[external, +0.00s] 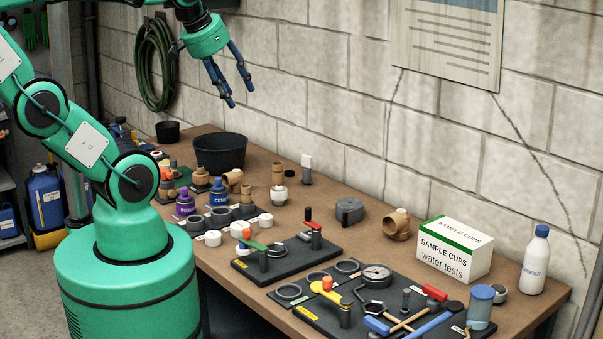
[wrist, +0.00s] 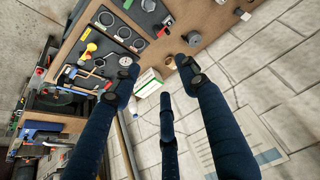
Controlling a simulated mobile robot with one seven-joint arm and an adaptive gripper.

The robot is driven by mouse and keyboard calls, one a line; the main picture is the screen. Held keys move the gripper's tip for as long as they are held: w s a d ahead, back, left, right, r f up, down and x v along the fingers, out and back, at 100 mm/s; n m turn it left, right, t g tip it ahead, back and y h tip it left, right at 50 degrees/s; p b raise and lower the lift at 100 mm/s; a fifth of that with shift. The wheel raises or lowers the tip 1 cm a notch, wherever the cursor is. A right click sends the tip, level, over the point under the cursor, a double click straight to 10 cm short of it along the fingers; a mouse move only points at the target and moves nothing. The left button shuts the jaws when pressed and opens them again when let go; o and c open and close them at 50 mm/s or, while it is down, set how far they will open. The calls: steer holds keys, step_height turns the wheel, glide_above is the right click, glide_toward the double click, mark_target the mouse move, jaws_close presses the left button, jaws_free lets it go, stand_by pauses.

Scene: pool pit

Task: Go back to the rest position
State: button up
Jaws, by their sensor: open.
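My gripper (external: 231,88) is raised in front of the block wall, above the back of the workbench (external: 345,260). Its blue fingers are spread apart with nothing between them. In the wrist view my gripper (wrist: 160,85) also shows open and empty, with the bench and wall beyond it. The fingers are clear of everything on the bench.
A black tub (external: 220,152) stands on the bench below my gripper. A green hose (external: 155,65) hangs on the wall to its left. A sample cups box (external: 454,249) and white bottle (external: 535,262) stand at the right. Dark tool boards (external: 290,262) hold several fittings.

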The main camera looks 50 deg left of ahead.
step_height(320, 180, down, 8)
steer(key=b, duration=0.7)
steer(key=shift+r, duration=0.25)
